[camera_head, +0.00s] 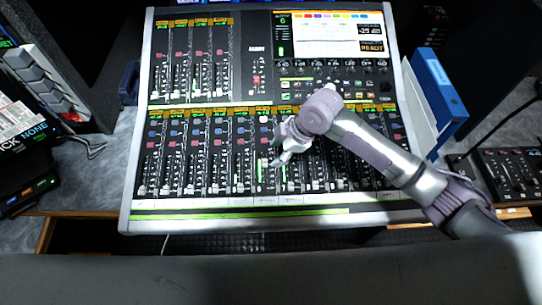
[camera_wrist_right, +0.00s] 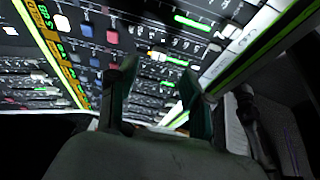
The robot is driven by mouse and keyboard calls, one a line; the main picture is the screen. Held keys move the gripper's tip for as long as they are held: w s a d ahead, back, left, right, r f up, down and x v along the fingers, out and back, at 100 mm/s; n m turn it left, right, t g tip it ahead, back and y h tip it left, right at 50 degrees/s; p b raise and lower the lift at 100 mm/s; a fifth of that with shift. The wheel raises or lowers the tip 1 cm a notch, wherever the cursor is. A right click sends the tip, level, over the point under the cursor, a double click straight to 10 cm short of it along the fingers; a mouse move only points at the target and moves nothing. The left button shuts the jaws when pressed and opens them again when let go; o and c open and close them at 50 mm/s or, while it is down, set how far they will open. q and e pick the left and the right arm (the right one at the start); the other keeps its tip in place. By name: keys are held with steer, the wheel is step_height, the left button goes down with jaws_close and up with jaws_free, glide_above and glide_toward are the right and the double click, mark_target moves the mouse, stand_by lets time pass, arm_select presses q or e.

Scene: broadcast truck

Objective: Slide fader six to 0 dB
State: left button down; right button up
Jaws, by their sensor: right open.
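The mixing console (camera_head: 127,205) fills the middle of the head view, with a long lower row of faders. Counting from the left, fader six (camera_head: 264,163) appears as a pale cap partway along its slot. My right gripper (camera_head: 277,150) is over the lower row, just right of that cap. In the right wrist view, my right gripper (camera_wrist_right: 158,72) shows two dark fingers spread apart, with nothing visibly held. A bright cap (camera_wrist_right: 157,55) shows beyond the gap between them. Whether a finger touches it cannot be told. My right forearm hides several strips on the right. My left gripper is not in view.
The console's lit screen (camera_head: 328,32) is at the upper right, and a shorter fader bank (camera_head: 190,60) at the upper left. A blue binder (camera_head: 440,85) stands at right. A smaller control panel (camera_head: 510,172) lies farther right. Neighbouring fader caps stand close together.

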steer(key=v, duration=0.5)
steer(key=shift+r, duration=0.2)
